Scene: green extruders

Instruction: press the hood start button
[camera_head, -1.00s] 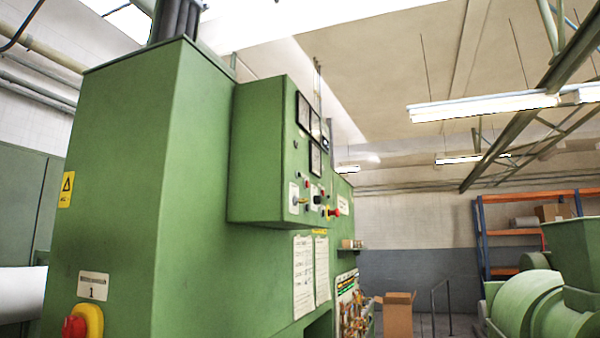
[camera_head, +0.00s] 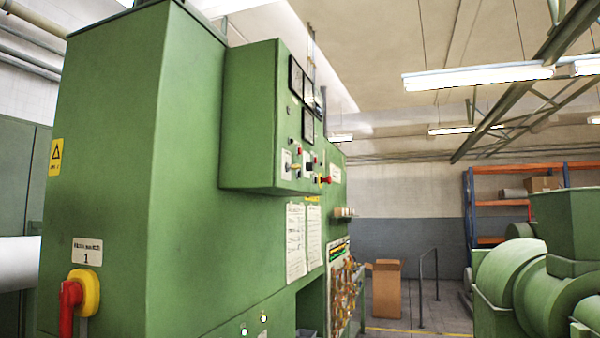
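A green control box (camera_head: 250,115) juts from the tall green machine (camera_head: 110,150) at the centre. Its angled right face carries dark gauges (camera_head: 297,78), small knobs and buttons (camera_head: 298,160), and a red knob (camera_head: 325,180). Lower down, two small pale round spots, perhaps buttons or lamps, show on the machine at the bottom edge (camera_head: 244,330) and just right of it (camera_head: 264,318). Labels are too small to read, so I cannot tell which one is the hood start button. Neither of my grippers is in view.
A red rotary handle on a yellow plate (camera_head: 88,290) sits low on the machine's left face, under a label with a 1. Paper sheets (camera_head: 303,240) hang below the control box. A cardboard box (camera_head: 386,290) stands on the floor beyond. Green machinery (camera_head: 530,290) is at right.

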